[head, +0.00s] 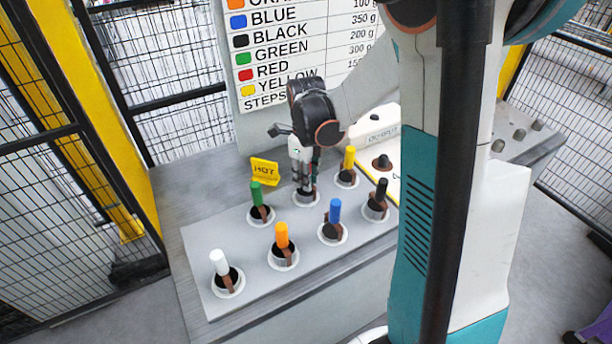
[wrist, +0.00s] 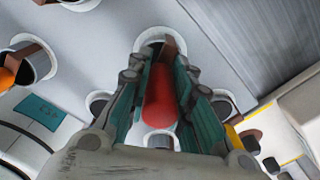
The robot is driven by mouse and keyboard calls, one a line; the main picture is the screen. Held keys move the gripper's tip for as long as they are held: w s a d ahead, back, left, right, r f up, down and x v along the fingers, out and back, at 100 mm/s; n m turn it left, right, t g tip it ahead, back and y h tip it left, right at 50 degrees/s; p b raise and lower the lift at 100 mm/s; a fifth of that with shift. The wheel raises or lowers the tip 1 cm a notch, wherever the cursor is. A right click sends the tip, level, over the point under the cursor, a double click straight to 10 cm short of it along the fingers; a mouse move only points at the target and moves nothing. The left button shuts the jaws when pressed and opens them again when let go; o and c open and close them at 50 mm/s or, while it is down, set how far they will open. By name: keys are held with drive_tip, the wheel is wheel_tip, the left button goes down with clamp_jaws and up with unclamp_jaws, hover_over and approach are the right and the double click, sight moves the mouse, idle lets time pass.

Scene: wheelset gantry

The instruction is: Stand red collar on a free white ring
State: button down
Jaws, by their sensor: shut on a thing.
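My gripper (head: 305,188) is over the back row of the grey plate, with its fingers pointing down at a white ring (head: 306,199). In the wrist view its two fingers (wrist: 161,75) are closed on both sides of the red collar (wrist: 160,100). Beyond the red collar, a white ring (wrist: 150,38) with a brown piece inside shows. I cannot tell whether the red collar stands in that ring or hangs just above it. In the head view the red collar is hidden by the fingers.
The grey plate (head: 205,268) has several other white rings holding green (head: 256,193), yellow (head: 349,158), blue (head: 335,211), black (head: 381,190), orange (head: 282,235) and white (head: 219,262) pieces. A yellow HOT sign (head: 264,171) stands behind. A lettered board (head: 285,60) stands at the back.

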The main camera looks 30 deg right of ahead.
drive_tip(key=shift+f, duration=0.15)
drive_tip(key=c, duration=1.3)
unclamp_jaws()
drive_tip(key=shift+c, duration=0.2)
wheel_tip(320, 180, up, 12)
drive_tip(key=shift+r, duration=0.1)
